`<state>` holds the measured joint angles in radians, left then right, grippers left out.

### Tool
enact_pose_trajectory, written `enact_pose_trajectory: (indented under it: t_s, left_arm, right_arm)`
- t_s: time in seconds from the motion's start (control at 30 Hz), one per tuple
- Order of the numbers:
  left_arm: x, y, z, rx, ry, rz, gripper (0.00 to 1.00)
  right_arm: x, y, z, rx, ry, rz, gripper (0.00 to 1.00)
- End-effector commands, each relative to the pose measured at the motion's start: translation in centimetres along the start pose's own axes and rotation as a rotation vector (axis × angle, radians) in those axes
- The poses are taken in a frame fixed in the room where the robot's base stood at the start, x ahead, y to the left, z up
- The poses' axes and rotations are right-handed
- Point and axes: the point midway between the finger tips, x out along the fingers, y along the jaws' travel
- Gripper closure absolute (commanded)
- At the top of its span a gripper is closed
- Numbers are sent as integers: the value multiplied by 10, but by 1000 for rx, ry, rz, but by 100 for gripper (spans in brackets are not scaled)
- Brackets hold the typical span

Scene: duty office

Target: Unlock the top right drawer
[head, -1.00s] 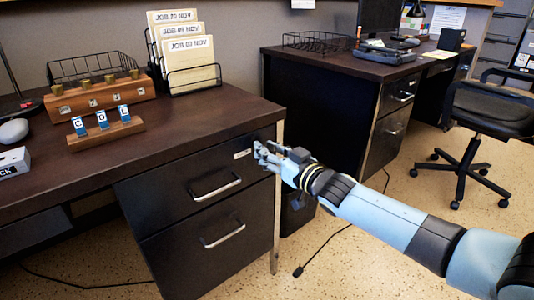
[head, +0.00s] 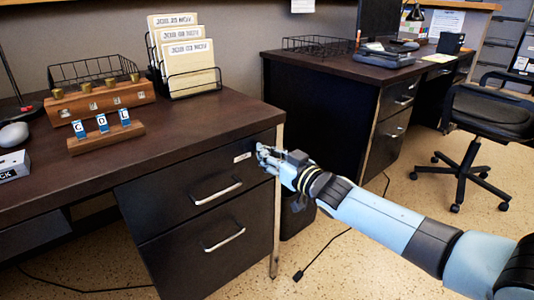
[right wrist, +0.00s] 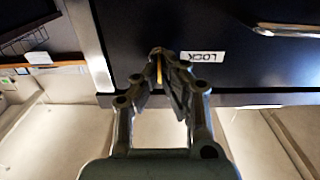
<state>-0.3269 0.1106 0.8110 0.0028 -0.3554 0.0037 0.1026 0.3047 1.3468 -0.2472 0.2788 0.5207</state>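The top right drawer (head: 200,182) is black with a silver handle (head: 217,194) and is closed. A white LOCK label (right wrist: 203,56) is beside the lock at its upper right corner; the label also shows in the head view (head: 242,157). My right gripper (head: 264,155) is at that corner, and its fingertips (right wrist: 164,64) nearly meet in the right wrist view. A thin brass-coloured key (right wrist: 158,70) shows between them, at the drawer front. The fingers hide most of the lock, so I cannot tell how far the key is turned. My left gripper is out of view.
A second drawer (head: 205,250) with a handle sits below, closed. The desk top (head: 200,118) carries a file rack (head: 190,83), a wooden block with brass knobs (head: 100,100) and a letter stand (head: 105,138). Another desk (head: 330,66) and a chair (head: 490,115) stand to the right.

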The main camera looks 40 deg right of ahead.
Motion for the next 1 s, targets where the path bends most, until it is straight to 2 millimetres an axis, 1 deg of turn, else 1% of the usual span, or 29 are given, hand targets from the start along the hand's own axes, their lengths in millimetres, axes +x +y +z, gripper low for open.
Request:
enact_pose_trajectory:
  t_s: [0.17, 0.37, 0.77, 1.0]
  left_arm:
    - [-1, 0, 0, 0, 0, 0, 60]
    - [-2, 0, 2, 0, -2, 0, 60]
    - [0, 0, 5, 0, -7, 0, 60]
    - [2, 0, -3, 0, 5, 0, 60]
  right_arm:
    - [0, -1, 0, -71, 0, 0, 100]
    - [0, -2, 0, -219, 0, 0, 100]
    - [0, -6, 3, -598, -1, 0, 100]
    - [0, -7, 5, -826, -2, -1, 100]
